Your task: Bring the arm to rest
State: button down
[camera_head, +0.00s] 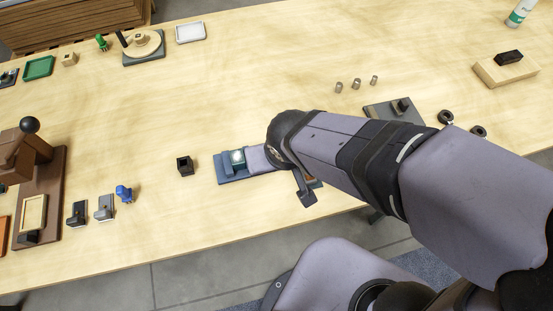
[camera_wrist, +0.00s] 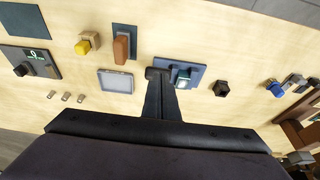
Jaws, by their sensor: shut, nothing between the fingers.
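My arm reaches in from the lower right in the head view and ends over the front middle of the table (camera_head: 200,100). My gripper (camera_wrist: 157,74) shows in the wrist view with its dark fingers together and nothing between them. Its tips overlap the left part of a blue fixture (camera_wrist: 197,71) in that view. I cannot tell how high they are above it.
A black hollow block (camera_head: 185,166) stands left of the fixture. A blue-knobbed piece (camera_head: 124,193) and a brown lever stand (camera_head: 52,180) are further left. A grey device (camera_head: 381,112) is partly behind my arm. Small metal cylinders (camera_head: 356,84) stand beyond it. The table's middle is largely clear.

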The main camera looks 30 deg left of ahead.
dwell(0.3)
jog(key=s+d+f+n+g+h, duration=0.2)
jog(key=s+d+f+n, duration=0.15)
jog(key=d, duration=0.35)
jog(key=w+d+m, duration=0.4)
jog(key=d+m, duration=0.2)
jog(key=d, duration=0.6)
jog(key=w+d+m, duration=0.4)
jog(key=d+m, duration=0.2)
jog(key=d, duration=0.6)
jog(key=shift+w+d+g+h, duration=0.15)
jog(key=shift+d+g+h, duration=0.1)
jog(key=shift+g+h, duration=0.05)
